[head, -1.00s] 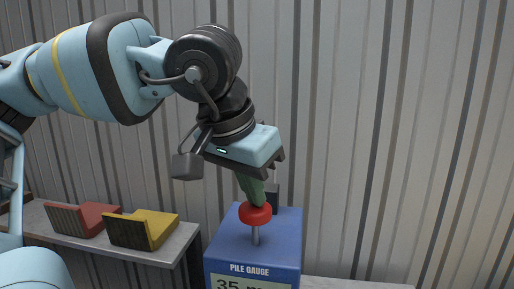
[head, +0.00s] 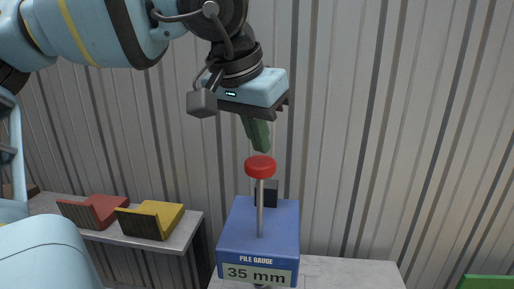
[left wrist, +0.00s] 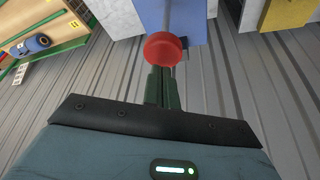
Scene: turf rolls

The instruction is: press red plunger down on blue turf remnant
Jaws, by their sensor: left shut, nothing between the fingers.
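The red plunger (head: 260,167) is a round red knob on a metal stem, standing well above the blue gauge box (head: 240,235) marked "PILE GAUGE". The gauge display (head: 257,274) reads 35 mm. My left gripper (head: 262,148), with green fingers, is shut and empty just above the knob, with a small gap in the head view. The left wrist view shows the red knob (left wrist: 165,50) just beyond the fingertips (left wrist: 161,70). I cannot make out a blue turf remnant; the gauge may hide it. My right gripper is not in view.
A red block (head: 104,207) and a yellow block (head: 165,214) with bristled faces sit on a shelf (head: 190,232) at left. A grey bench (head: 350,272) is bare right of the gauge. A corrugated wall (head: 400,140) stands behind. A green edge (head: 488,283) shows at lower right.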

